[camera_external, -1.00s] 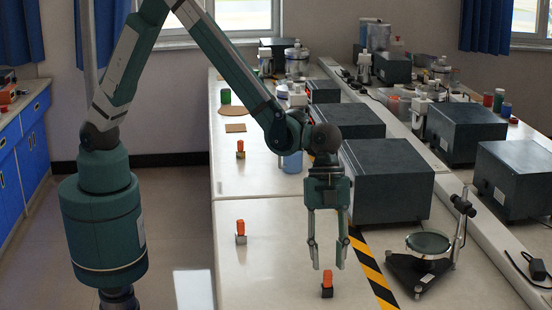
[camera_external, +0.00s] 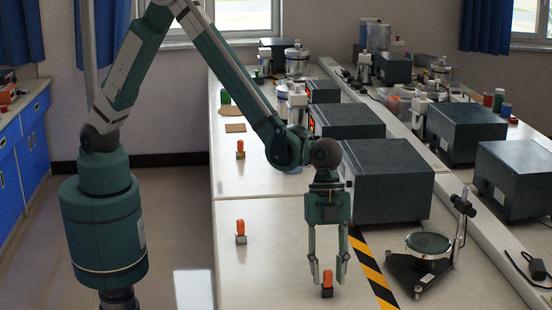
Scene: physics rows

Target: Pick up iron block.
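Several small blocks with orange tops stand on the white bench. The nearest block (camera_external: 327,287) has a dark base. I take it as the iron block, but no label is readable. My gripper (camera_external: 328,283) points straight down over it, with its fingertips low on either side of the orange top. The fingers are apart, with a small gap visible on each side, so it looks open. Two similar blocks with lighter grey bases stand to the left, one at mid-bench (camera_external: 240,233) and one farther back (camera_external: 240,150).
A dark box (camera_external: 390,180) stands just behind and right of my gripper. Black-and-yellow tape (camera_external: 370,268) runs along the bench to the right. A black stand with a round plate (camera_external: 425,250) is farther right. The bench left of my gripper is mostly clear.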

